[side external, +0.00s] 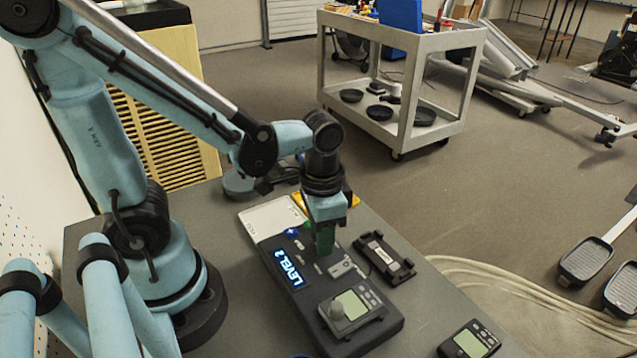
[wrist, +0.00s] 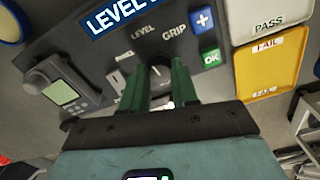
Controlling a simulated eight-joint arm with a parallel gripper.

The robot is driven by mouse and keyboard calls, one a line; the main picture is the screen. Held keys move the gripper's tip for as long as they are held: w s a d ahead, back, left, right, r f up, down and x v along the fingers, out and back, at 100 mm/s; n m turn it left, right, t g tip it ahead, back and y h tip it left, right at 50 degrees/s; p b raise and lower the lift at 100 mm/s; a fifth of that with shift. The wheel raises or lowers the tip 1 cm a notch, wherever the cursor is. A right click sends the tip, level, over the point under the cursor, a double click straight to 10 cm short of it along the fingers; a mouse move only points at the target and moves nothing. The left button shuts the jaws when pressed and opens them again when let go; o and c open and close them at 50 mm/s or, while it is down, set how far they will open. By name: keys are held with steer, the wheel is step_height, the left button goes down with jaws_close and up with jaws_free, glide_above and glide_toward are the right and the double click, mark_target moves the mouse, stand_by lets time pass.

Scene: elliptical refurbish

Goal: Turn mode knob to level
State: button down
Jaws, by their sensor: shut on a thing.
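The control panel (side external: 298,306) is a dark grey box on the bench with a lit blue "LEVEL 2" display (side external: 289,268). In the wrist view the mode knob (wrist: 157,68) is a dark round dial with a small white mark near its top, below the printed words LEVEL and GRIP. My gripper (side external: 325,240) points down over the panel. In the wrist view its green fingers (wrist: 164,85) stand on either side of the knob and are shut on it. The fingers hide the knob in the side view.
A blue plus button (wrist: 202,20) and a green OK button (wrist: 210,58) lie close to the fingers. White PASS (wrist: 270,22) and yellow FAIL (wrist: 262,70) trays adjoin the panel. A handheld meter (side external: 349,307) sits at the panel's front end, and a black holder (side external: 384,258) lies alongside.

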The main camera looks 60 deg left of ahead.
steer(key=shift+m, duration=0.6)
steer(key=c, duration=0.9)
jaws_free()
steer(key=shift+o, duration=0.2)
step_height(320, 180, up, 12)
